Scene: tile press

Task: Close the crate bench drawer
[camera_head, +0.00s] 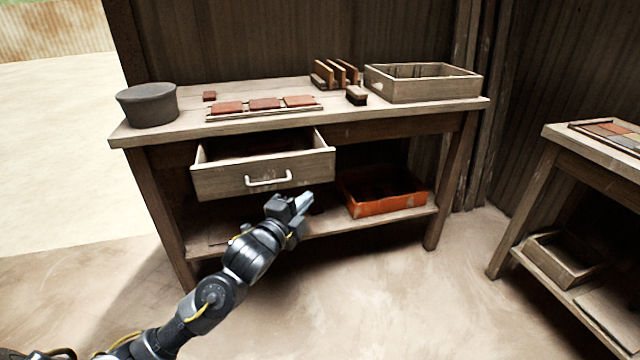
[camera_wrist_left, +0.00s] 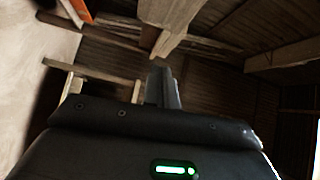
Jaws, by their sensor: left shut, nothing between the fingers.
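The crate bench (camera_head: 345,129) stands against the wooden wall. Its drawer (camera_head: 225,181) is pulled out toward me, with a pale handle (camera_head: 268,179) on the front. My left gripper (camera_head: 304,202) is shut and empty, just below and to the right of the drawer front in the head view, apart from the handle. In the left wrist view the shut fingers (camera_wrist_left: 162,82) point toward the bench's wooden underside. My right gripper is out of view.
On the bench top are a grey bucket (camera_head: 148,106), a rack with red tiles (camera_head: 264,111), a brush (camera_head: 356,96), upright boards (camera_head: 336,74) and a wooden crate (camera_head: 423,83). An orange bin (camera_head: 385,203) sits on the lower shelf. A second table (camera_head: 597,158) stands at right.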

